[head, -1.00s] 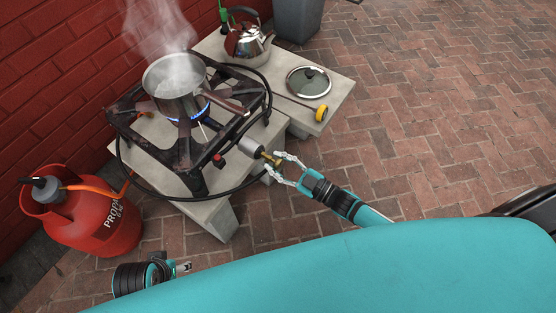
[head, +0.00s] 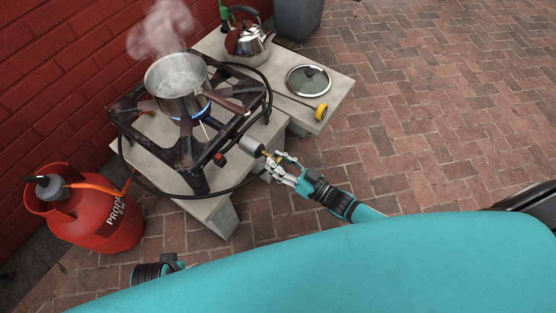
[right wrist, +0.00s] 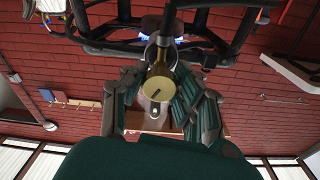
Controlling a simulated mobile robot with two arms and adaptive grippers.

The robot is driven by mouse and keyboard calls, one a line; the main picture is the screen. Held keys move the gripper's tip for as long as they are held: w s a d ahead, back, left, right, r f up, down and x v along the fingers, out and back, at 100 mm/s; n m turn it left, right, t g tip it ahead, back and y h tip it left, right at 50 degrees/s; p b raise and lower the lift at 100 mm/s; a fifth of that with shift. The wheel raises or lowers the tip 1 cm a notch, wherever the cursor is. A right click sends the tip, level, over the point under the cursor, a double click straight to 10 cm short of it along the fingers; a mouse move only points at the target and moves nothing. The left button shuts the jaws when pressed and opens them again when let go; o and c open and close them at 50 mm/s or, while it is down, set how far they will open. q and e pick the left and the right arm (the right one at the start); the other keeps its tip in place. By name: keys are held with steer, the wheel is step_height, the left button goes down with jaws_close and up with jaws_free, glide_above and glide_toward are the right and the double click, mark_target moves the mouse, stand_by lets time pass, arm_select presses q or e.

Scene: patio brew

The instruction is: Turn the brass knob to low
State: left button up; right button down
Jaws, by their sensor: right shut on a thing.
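The brass knob (right wrist: 160,91) sits at the front of the gas burner (head: 190,150), at the end of a grey cylindrical fitting (head: 252,146). In the right wrist view it has a round brass face with a dark mark slanting up to the right. My right gripper (head: 279,166) is shut on the knob, its fingers on both sides of it. Blue flame (head: 205,111) burns under a steaming steel pot (head: 177,83). Of my left arm only a part shows at the bottom left; its fingers are out of view.
A red propane bottle (head: 100,218) stands at the left, with an orange hose to the burner. A kettle (head: 247,38), a glass lid (head: 309,80) and a yellow-ended thermometer (head: 321,112) are on the concrete slabs.

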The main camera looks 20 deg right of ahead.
steer(key=shift+f, duration=0.1)
steer(key=c, duration=0.9)
jaws_free()
steer(key=shift+c, duration=0.2)
steer(key=shift+s, duration=0.1)
steer(key=r+v, duration=0.1)
steer(key=v, duration=1.1)
steer(key=shift+f, duration=0.4)
